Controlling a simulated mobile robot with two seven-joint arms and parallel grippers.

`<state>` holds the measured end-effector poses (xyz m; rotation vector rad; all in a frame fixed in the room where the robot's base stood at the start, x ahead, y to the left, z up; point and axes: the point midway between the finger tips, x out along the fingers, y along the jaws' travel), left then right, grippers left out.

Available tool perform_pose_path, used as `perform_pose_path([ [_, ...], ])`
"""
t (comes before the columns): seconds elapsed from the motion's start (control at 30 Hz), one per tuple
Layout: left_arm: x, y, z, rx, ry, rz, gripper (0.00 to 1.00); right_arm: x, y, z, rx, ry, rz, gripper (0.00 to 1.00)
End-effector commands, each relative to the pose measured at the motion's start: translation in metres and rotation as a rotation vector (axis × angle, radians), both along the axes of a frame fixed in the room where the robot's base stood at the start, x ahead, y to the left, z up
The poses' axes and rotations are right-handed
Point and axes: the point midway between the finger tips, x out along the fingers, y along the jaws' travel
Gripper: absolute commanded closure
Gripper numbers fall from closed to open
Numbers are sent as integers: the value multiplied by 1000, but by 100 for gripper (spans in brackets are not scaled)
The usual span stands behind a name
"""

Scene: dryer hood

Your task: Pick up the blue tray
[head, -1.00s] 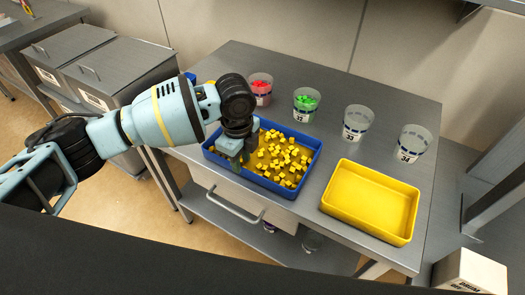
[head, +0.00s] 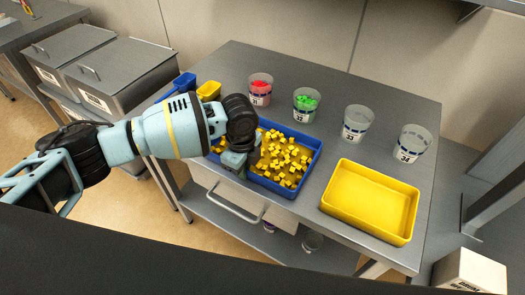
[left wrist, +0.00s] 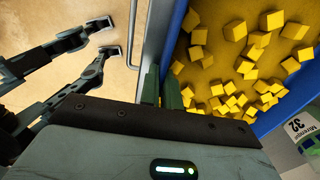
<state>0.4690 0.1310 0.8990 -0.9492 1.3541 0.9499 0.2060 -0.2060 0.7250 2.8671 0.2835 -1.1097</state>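The blue tray (head: 308,168) lies on the metal table and holds many small yellow cubes. My left gripper (head: 233,163) is at the tray's near left rim. In the left wrist view its two fingers (left wrist: 163,88) stand close together, one on each side of the tray's blue wall (left wrist: 176,28), with hardly any gap. It looks shut on that wall. My left forearm and wrist hide part of the tray's left side.
A yellow tray (head: 370,200) stands empty to the right. Behind are clear cups: one with red pieces (head: 260,90), one with green (head: 306,104), two empty-looking (head: 357,123) (head: 413,143). Small blue (head: 183,80) and yellow (head: 208,91) containers stand back left. A drawer handle (head: 236,206) is below.

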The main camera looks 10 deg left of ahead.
Motion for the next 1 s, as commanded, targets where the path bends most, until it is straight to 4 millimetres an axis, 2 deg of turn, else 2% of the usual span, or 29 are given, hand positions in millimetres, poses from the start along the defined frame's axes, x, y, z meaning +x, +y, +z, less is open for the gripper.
perform_pose_path([
  [0.47, 1, -1, 6, -3, -4, -1, 100, 0, 0, 0, -1, 0, -1, 6],
  [0.73, 1, -1, 41, -5, -7, -2, 100, -1, 0, -2, -1, 4, 0, 6],
  [1.0, -49, 11, 44, -1, -7, -3, 100, 7, -1, 8, -1, -23, 0, 6],
])
